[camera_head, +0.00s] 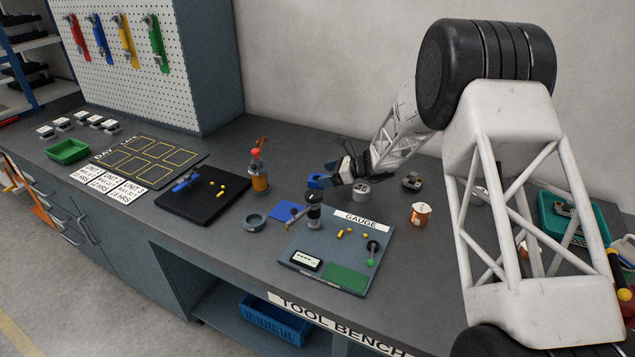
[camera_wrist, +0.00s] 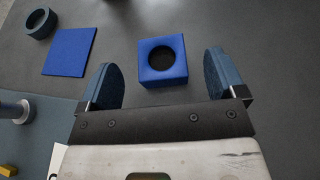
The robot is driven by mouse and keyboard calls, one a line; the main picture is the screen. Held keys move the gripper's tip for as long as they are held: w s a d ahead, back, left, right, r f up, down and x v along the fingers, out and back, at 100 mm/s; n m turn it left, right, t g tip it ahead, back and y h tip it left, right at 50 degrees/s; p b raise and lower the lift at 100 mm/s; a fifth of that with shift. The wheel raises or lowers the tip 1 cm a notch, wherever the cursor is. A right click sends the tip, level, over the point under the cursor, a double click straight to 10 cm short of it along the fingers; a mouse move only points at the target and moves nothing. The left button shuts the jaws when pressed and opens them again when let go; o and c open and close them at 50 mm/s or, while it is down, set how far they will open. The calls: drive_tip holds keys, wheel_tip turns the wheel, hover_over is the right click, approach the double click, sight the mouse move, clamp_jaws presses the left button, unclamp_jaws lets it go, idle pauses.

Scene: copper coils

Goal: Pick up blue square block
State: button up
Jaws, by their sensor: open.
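The blue square block (camera_wrist: 163,62) has a round dark hole in its top. In the wrist view it sits on the bench between the two blue finger pads, with a gap on each side. My gripper (camera_wrist: 161,73) is open and empty, its fingers spread either side of the block. In the head view the block (camera_head: 314,181) shows at the tip of my gripper (camera_head: 332,175), partly hidden by the fingers. Whether the fingers are at the block's height cannot be told.
A flat blue square (camera_wrist: 69,52) and a grey-blue ring (camera_wrist: 40,23) lie to the left. The gauge board (camera_head: 335,255) with its dark post (camera_head: 314,210) stands nearer the bench front. A grey cylindrical part (camera_head: 361,190) and a copper coil (camera_head: 420,214) are to the right.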

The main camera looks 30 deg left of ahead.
sight(313, 178)
drive_tip(key=shift+s+a+f, duration=0.15)
drive_tip(key=shift+a+f, duration=0.4)
drive_tip(key=shift+a, duration=0.15)
drive_tip(key=shift+s+a+f, duration=0.15)
drive_tip(key=shift+a+f, duration=0.4)
drive_tip(key=shift+a, duration=0.1)
drive_tip(key=c, duration=1.2)
drive_tip(key=shift+o, duration=0.2)
drive_tip(key=shift+r, duration=0.15)
wheel_tip(313, 178, up, 10)
